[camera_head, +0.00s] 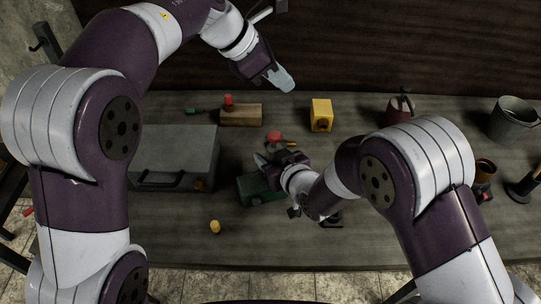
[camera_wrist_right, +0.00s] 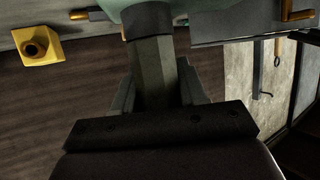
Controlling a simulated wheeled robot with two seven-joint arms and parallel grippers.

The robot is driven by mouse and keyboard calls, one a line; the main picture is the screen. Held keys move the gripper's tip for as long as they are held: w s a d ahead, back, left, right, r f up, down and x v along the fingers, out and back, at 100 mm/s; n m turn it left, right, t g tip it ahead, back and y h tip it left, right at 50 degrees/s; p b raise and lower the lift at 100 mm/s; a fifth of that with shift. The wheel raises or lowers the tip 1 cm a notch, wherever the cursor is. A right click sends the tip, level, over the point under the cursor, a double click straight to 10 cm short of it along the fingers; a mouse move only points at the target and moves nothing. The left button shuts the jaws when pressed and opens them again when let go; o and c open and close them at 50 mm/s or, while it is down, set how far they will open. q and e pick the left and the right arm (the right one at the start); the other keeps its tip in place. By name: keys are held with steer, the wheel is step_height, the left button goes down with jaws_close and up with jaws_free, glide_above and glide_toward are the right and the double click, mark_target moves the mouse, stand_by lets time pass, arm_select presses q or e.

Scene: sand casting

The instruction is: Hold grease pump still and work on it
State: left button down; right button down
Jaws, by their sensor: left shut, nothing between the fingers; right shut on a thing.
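The grease pump appears to be the dark green body (camera_head: 258,190) low on the bench in the head view, partly hidden by my right gripper and wrist. My right gripper (camera_head: 264,160) is just above and behind it. In the right wrist view it is shut on a grey angular post (camera_wrist_right: 155,75), with a pale green part (camera_wrist_right: 145,10) beyond the fingertips at the top edge. The exact join between post and pump is hidden. My left gripper (camera_head: 282,78) is shut and empty, raised at the bench's back edge, apart from the pump.
A grey case (camera_head: 175,150) stands left of the pump. A wooden block with a red knob (camera_head: 240,116), a yellow block (camera_head: 321,115) and a dark red can (camera_head: 399,108) stand behind. A grey bucket (camera_head: 513,120) is far right. The front strip is mostly clear, with a small yellow piece (camera_head: 215,227).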

mark_target(271, 135)
arm_select(q)
steer(key=s, duration=0.1)
steer(key=s+a+f+m+g, duration=0.1)
steer(key=s+a+m+g+y, duration=0.1)
steer(key=shift+s+f, duration=0.15)
steer(key=shift+f, duration=0.15)
steer(key=shift+s+f+m, duration=0.25)
steer(key=shift+s+m, duration=0.05)
step_height(271, 135, down, 6)
steer(key=shift+f, duration=0.25)
steer(key=shift+d+f, duration=0.1)
steer(key=shift+f, duration=0.05)
stand_by(1.2)
steer(key=shift+f, duration=0.45)
steer(key=shift+r, duration=0.75)
steer(key=shift+f, duration=0.2)
steer(key=shift+r, duration=0.2)
